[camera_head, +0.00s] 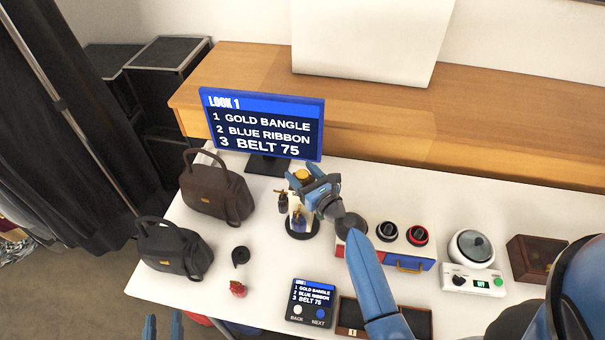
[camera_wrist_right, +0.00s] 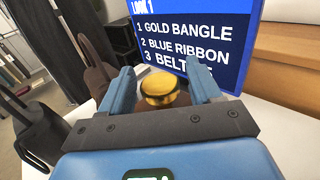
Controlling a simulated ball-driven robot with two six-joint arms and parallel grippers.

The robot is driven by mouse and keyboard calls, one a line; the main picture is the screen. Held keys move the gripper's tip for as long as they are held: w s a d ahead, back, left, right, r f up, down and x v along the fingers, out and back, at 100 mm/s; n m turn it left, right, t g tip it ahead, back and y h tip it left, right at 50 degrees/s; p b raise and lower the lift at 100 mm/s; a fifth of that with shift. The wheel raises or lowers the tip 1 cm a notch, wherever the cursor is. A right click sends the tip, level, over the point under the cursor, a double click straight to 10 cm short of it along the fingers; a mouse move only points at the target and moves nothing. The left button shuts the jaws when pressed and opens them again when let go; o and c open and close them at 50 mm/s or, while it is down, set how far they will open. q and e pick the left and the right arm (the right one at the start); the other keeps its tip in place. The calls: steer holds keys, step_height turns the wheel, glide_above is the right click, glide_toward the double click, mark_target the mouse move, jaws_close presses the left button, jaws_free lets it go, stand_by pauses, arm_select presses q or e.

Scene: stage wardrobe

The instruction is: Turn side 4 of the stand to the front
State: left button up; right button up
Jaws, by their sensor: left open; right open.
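The stand (camera_head: 303,228) is on the white table in front of the screen, with a dark round base and several small items on its sides. Its gold knob (camera_head: 301,175) is at the top. My right gripper (camera_head: 304,179) is open at the top of the stand. In the right wrist view the gold knob (camera_wrist_right: 159,92) lies between the two blue fingers, with gaps beside it. My arm hides part of the stand, and I cannot read a side number. My left gripper (camera_head: 163,327) is open and empty at the bottom edge, in front of the table.
The screen (camera_head: 262,125) stands behind the stand. Two dark handbags (camera_head: 215,191) are on the left, with a black roll (camera_head: 240,256) and a strawberry (camera_head: 237,289) nearby. A button panel (camera_head: 311,303), a box with dials (camera_head: 400,243) and a white device (camera_head: 472,262) stand right.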

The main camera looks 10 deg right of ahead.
jaws_close()
stand_by(0.3)
steer(key=shift+r+y, duration=0.1)
steer(key=shift+y, duration=0.2)
